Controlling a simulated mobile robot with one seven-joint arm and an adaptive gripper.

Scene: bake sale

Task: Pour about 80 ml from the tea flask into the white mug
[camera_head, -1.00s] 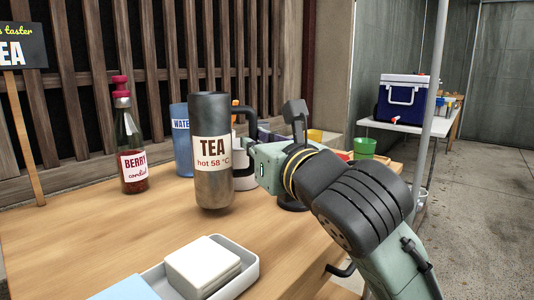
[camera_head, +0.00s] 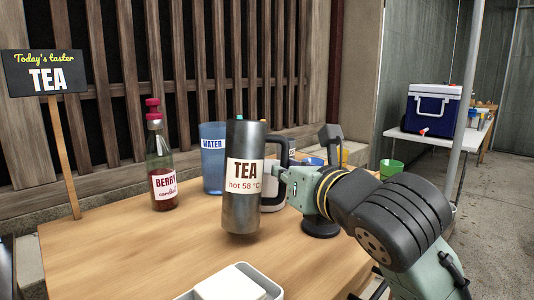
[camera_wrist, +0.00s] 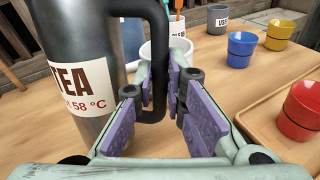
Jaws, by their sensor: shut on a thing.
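The tea flask (camera_head: 243,205) is a tall dark metal cylinder with a white "TEA hot 58 °C" label. It stands nearly upright at the middle of the head view and at the left of the wrist view (camera_wrist: 75,60). My gripper (camera_head: 283,182) is shut on its black handle, and the purple finger pads show around it in the wrist view (camera_wrist: 158,88). Whether the flask's base touches the table cannot be told. A white mug (camera_wrist: 180,48) shows its rim just behind the fingers; in the head view a white body (camera_head: 273,199) is largely hidden behind the flask.
A berry cordial bottle (camera_head: 163,175) and a blue water container (camera_head: 212,165) stand left of and behind the flask. A tray (camera_head: 190,296) is in front. Blue (camera_wrist: 240,50), yellow (camera_wrist: 280,35) and red (camera_wrist: 304,108) cups stand right. The table's front left is clear.

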